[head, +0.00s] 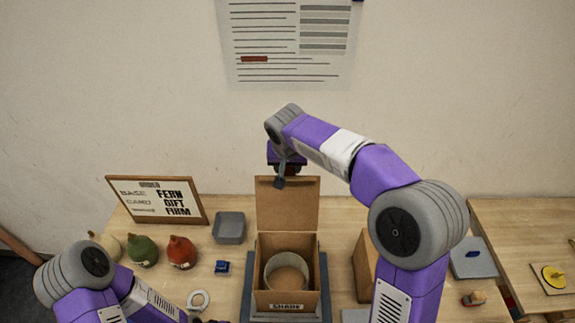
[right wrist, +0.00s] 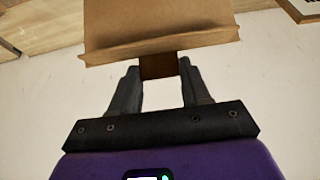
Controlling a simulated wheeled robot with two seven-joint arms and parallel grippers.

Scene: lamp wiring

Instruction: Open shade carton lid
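The shade carton (head: 265,299), a brown box labelled SHADE, stands on a grey mat at the middle of the table. Its lid (head: 287,208) stands upright at the back, so the box is open and a round pale shade (head: 287,272) shows inside. My right gripper (head: 281,180) is at the lid's top edge. In the right wrist view, the gripper's fingers (right wrist: 159,66) lie on both sides of a small brown tab on the lid (right wrist: 160,25), seemingly touching it. My left arm is at the lower left; only a dark bit of its gripper shows at the bottom edge.
A framed sign (head: 157,200), a grey tray (head: 229,228), green (head: 142,251) and red (head: 181,252) bulb-shaped items, a blue block (head: 222,267) and a white ring (head: 199,300) are left of the carton. Another brown box (head: 365,263) stands right, partly behind my right arm.

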